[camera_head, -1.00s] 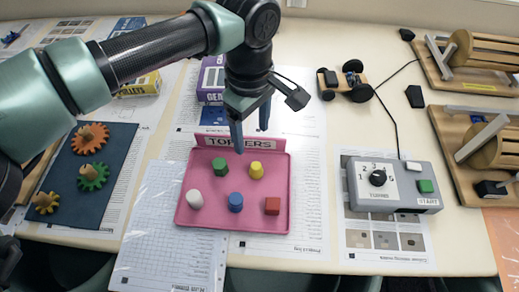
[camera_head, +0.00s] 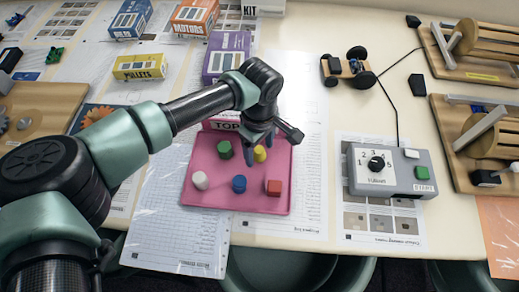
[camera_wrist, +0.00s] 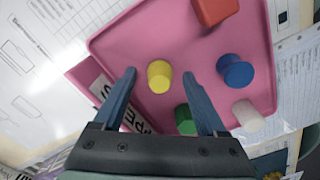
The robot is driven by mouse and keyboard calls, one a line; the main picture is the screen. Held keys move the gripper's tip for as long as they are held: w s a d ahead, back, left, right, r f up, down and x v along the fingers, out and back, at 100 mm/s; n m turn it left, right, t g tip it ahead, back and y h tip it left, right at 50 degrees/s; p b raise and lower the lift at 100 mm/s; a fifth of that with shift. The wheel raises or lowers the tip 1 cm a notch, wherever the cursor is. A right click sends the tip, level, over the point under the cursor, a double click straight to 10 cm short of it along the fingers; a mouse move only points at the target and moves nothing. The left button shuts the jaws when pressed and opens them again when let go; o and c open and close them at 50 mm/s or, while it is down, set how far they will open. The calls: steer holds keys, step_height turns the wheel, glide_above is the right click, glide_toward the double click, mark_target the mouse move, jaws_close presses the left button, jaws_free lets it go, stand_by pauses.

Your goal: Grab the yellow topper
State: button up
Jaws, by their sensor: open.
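The yellow topper (camera_head: 260,154) is a small cylinder standing on the pink tray (camera_head: 235,204) near its back edge. My gripper (camera_head: 262,150) is open and low over the back of the tray, at the yellow topper. In the wrist view the yellow topper (camera_wrist: 160,76) shows between the two blue fingers of my gripper (camera_wrist: 159,78), with a gap on each side and nothing held. I cannot tell how far the fingertips are above the tray.
Other toppers share the tray: green (camera_head: 225,149) close by on the left, white (camera_head: 200,180), blue (camera_head: 239,184) and red (camera_head: 274,187) in front. The tray's sign (camera_head: 222,125) stands at its back. A grey control box (camera_head: 392,172) is to the right.

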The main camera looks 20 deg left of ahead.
jaws_close()
stand_by(0.3)
